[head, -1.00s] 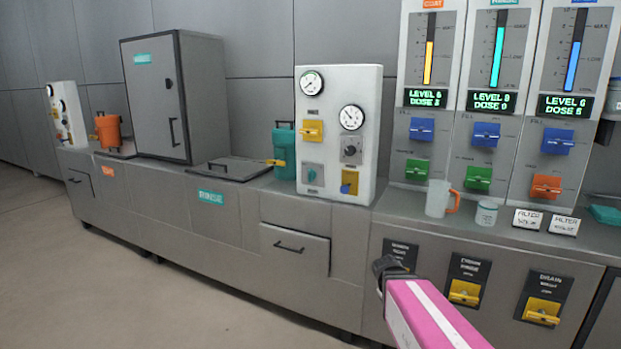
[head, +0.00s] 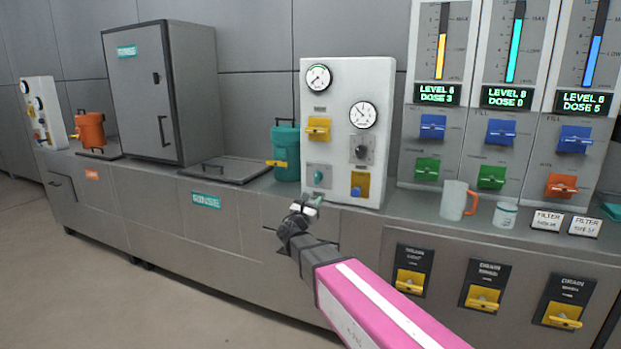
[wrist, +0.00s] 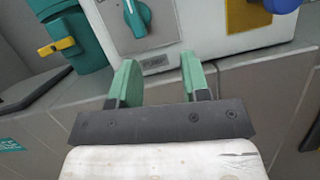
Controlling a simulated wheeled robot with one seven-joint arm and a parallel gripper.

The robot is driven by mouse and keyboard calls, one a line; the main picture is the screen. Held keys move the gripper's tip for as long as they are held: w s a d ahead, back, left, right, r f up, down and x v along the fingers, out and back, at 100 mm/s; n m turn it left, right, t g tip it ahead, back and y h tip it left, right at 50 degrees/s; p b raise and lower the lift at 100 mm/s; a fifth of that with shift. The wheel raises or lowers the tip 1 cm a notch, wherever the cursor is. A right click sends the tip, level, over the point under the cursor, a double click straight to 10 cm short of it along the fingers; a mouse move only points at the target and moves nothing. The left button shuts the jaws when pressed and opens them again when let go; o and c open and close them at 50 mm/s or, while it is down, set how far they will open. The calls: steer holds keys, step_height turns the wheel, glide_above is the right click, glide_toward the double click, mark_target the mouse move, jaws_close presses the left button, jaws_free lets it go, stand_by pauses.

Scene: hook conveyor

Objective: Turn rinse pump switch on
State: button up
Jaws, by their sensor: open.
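The white control panel (head: 340,90) stands on the counter beside a teal tank (head: 286,150). A teal rotary knob (head: 319,176) sits on a grey plate at its lower left; its label is too small to read. The teal knob shows large at the top of the wrist view (wrist: 137,17), its handle tilted from vertical. My gripper (head: 306,206) is below and in front of the panel's lower edge. In the wrist view its two green fingers (wrist: 158,78) are spread apart with nothing between them. They are below the knob and apart from it.
A yellow-and-blue knob (head: 359,187) sits right of the teal knob, with a black knob (head: 361,150) above it. A yellow valve handle (head: 318,128) is higher left. The tank's yellow handle (wrist: 56,46) juts out at left. A clear jug (head: 454,200) stands at right.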

mark_target(316, 178)
steer(key=shift+n+t+y, duration=0.5)
steer(key=shift+n+y, duration=0.1)
steer(key=shift+n, duration=0.3)
steer(key=w+r, duration=0.1)
steer(key=w, duration=0.2)
steer(key=w+r, duration=0.2)
steer(key=w, duration=0.1)
steer(key=w+d+r, duration=0.1)
steer(key=w+r, duration=0.1)
steer(key=w, duration=0.1)
steer(key=shift+w+r, duration=0.2)
steer(key=shift+w, duration=0.2)
jaws_close()
